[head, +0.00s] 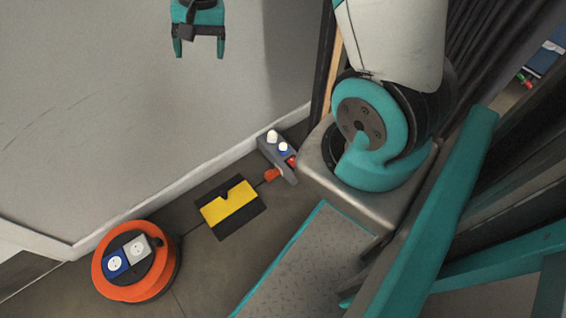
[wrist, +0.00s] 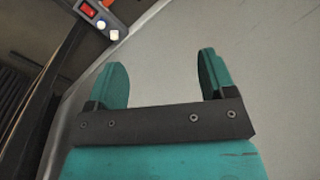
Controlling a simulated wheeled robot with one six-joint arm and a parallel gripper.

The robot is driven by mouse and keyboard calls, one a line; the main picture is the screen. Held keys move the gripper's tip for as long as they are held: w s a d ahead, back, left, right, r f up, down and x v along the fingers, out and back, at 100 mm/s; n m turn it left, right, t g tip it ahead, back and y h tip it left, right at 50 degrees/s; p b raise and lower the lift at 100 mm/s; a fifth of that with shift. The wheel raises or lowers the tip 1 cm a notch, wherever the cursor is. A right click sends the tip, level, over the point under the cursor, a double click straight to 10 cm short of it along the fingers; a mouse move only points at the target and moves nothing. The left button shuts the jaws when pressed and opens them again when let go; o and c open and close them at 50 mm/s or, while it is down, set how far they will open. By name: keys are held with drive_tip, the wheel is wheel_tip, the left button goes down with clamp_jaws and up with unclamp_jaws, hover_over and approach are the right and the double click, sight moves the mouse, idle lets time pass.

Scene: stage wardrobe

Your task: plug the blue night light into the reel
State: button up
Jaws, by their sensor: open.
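The blue night light (head: 283,149), a whitish cap on a blue base, sits on a grey power strip (head: 291,177) on the floor by the wall. In the wrist view it shows at the top left (wrist: 101,25), beside the red switch. A white night light (head: 272,137) is next to it, also in the wrist view (wrist: 114,35).
A black floor mat with a yellow patch (head: 227,204) lies between reel and strip. An orange plug (head: 272,175) is at the strip's near end. A pale wall (head: 120,120) runs behind them. Dark hanging or upright panels (head: 500,45) stand at the right.

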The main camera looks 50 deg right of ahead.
drive_tip(key=w+d+f+m+h+b, duration=0.1)
drive_tip(key=d+f+m+b, duration=0.35)
drive_tip(key=f, duration=0.75)
drive_tip(key=w+d+f+m+b, duration=0.1)
drive_tip(key=d+f+m+b, duration=0.1)
drive_tip(key=d+f+b, duration=0.8)
drive_tip(key=m+g+h+b, duration=0.1)
drive_tip(key=m+b, duration=0.3)
drive_tip(key=m, duration=0.3)
hover_over(282, 145)
wheel_tip(282, 145, down, 23)
drive_tip(key=shift+a, duration=0.15)
drive_tip(key=shift+f+n, duration=0.2)
drive_tip(key=shift+n, duration=0.05)
wheel_tip(282, 145, down, 12)
drive_tip(key=b, duration=0.7)
drive_tip(key=f+b, duration=0.4)
drive_tip(key=f, duration=0.1)
drive_tip(key=shift+d+f+b, duration=0.15)
drive_tip(key=shift+d+b, duration=0.05)
drive_tip(key=shift+b, duration=0.2)
